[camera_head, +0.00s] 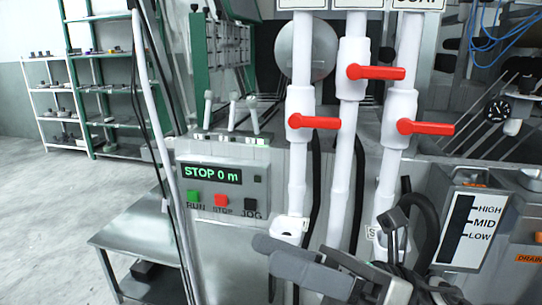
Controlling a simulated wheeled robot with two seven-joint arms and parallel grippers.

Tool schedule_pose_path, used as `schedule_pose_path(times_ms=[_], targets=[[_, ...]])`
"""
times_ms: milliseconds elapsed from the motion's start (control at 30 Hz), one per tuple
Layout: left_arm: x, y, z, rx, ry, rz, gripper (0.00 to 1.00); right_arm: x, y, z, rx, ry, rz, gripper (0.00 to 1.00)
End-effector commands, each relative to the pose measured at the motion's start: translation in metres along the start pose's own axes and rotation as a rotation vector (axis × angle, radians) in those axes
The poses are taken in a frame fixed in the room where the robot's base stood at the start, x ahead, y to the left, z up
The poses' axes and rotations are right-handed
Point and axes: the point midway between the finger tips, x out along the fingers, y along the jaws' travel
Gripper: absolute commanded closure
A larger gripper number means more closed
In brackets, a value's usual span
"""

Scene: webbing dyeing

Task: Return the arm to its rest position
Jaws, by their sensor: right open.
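My right gripper (335,268) is at the bottom, right of centre, with dark fingers and grey links. It is open and I see nothing held in it. It shows in front of the lower ends of the white pipes; I cannot tell whether it touches them. My left gripper is not in view. Three red valve handles sit on the white pipes: a left one (314,122), a middle one (376,72) and a right one (426,127). All three lie roughly horizontal, pointing right.
A control box (221,182) reads "STOP 0 m", with green, red and black buttons. A level gauge (470,228) marked HIGH, MID and LOW stands at right. A metal table (135,228) is at lower left. Shelves (105,95) stand behind; the floor at left is open.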

Motion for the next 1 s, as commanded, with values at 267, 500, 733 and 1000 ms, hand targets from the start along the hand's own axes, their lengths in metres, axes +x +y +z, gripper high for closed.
schedule_pose_path(times_ms=[267, 500, 733, 1000], targets=[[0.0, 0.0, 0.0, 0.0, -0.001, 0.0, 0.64, -0.134, -0.124, -0.038, 1.131, -0.974, -0.362, 0.39], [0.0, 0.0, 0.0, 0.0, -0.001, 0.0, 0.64, -0.241, -0.146, -0.169, 1.73, -1.631, -0.535, 0.39], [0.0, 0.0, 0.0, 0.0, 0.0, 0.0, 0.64, -0.281, -0.127, -0.248, 1.969, -1.982, -0.6, 0.39], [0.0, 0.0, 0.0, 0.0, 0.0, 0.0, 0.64, -0.285, -0.123, -0.259, 2.0, -2.033, -0.608, 0.39]])
